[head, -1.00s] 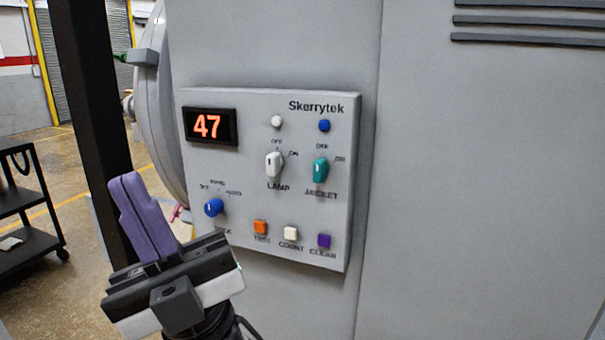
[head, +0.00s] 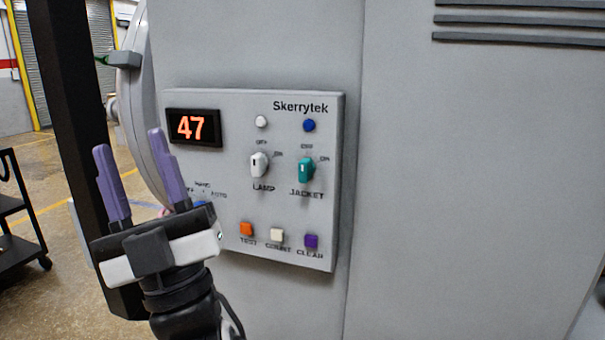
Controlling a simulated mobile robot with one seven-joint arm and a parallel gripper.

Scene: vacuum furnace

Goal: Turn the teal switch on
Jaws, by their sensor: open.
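The teal switch (head: 306,170) is a rotary knob labelled JACKET on the grey Skerrytek panel (head: 230,235). Its OFF mark is above it and its ON mark is to its upper right. The knob stands upright, its pointer toward OFF. A blue round lamp or button (head: 308,125) is above it. My gripper (head: 130,152) is open and empty, with two purple fingers pointing up. It is in front of the panel's left edge, left of the teal switch and apart from it. My gripper hides most of the blue knob at the panel's lower left.
A white LAMP switch (head: 259,163) is left of the teal one. Orange TEST (head: 246,229), cream COUNT (head: 277,235) and purple CLEAR (head: 311,241) buttons run below. A red 47 display (head: 193,127) is upper left. A black post (head: 75,130) and cart (head: 22,235) stand left.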

